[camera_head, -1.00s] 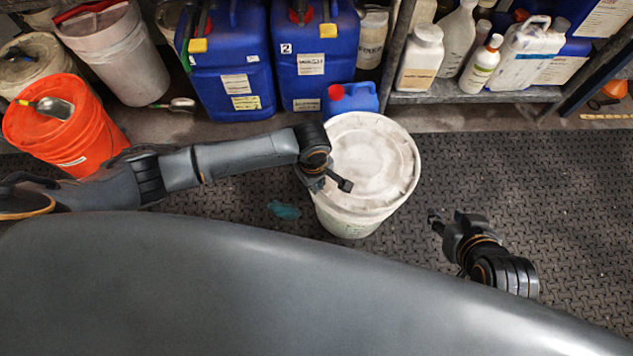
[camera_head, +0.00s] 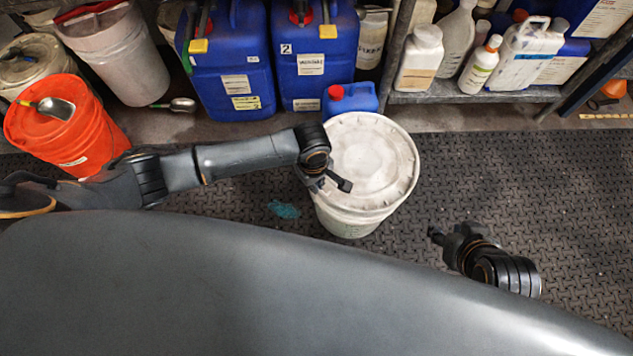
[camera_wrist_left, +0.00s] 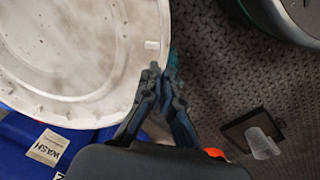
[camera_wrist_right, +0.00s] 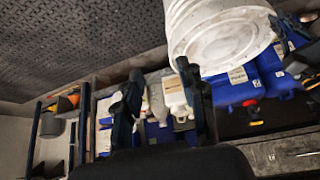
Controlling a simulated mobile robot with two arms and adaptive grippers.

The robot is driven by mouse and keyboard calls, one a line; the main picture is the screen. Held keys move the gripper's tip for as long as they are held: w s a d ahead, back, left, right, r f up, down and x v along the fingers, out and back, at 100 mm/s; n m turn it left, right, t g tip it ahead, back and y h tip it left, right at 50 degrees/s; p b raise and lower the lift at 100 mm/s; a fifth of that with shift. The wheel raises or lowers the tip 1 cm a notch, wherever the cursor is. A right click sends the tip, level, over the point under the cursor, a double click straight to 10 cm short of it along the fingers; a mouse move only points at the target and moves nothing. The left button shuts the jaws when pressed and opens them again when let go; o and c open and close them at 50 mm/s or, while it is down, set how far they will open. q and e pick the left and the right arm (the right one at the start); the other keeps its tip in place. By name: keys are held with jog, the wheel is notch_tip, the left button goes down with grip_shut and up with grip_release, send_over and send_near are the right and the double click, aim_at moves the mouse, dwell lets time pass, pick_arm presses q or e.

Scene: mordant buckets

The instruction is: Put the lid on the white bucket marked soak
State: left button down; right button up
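The white bucket (camera_head: 352,221) stands upright on the mat. Faint print shows on its side, but I cannot read it. The round, stained white lid (camera_head: 372,160) covers its top and looks level. The lid fills the upper left of the left wrist view (camera_wrist_left: 85,50). My left gripper (camera_head: 334,185) is at the lid's near-left edge. In the left wrist view its fingertips (camera_wrist_left: 163,78) are close together at the rim; I cannot tell whether the rim is between them. My right gripper (camera_head: 436,226) is right of the bucket, clear of it, with its fingers (camera_wrist_right: 162,85) apart and empty.
Blue canisters (camera_head: 232,65) and a small blue jug (camera_head: 350,101) stand behind the bucket. An orange bucket (camera_head: 70,135) is at the left. A shelf (camera_head: 475,97) with bottles is at the back right. A teal rag (camera_head: 284,210) lies left of the bucket. The right mat is clear.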

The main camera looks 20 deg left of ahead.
jog(key=shift+s+d+f+g, duration=0.1)
jog(key=shift+s+f+g, duration=0.05)
jog(key=shift+s+g, duration=0.2)
jog(key=shift+s+d, duration=0.1)
jog(key=shift+d, duration=0.05)
dwell(0.4)
pick_arm(q)
jog(key=shift+p, duration=0.7)
pick_arm(e)
jog(key=shift+s+d+f+g+h, duration=0.1)
jog(key=shift+s+d+g+h, duration=0.1)
jog(key=shift+s+g, duration=0.4)
jog(key=shift+s+d+f+g+h, duration=0.15)
jog(key=shift+s+d, duration=0.1)
jog(key=shift+s, duration=0.7)
jog(key=shift+s+d+f+g+h, duration=0.1)
jog(key=shift+s+d+g, duration=0.1)
jog(key=shift+s+g, duration=0.4)
pick_arm(q)
jog(key=shift+f, duration=0.15)
pick_arm(e)
jog(key=shift+a+t, duration=0.15)
jog(key=shift+t, duration=0.15)
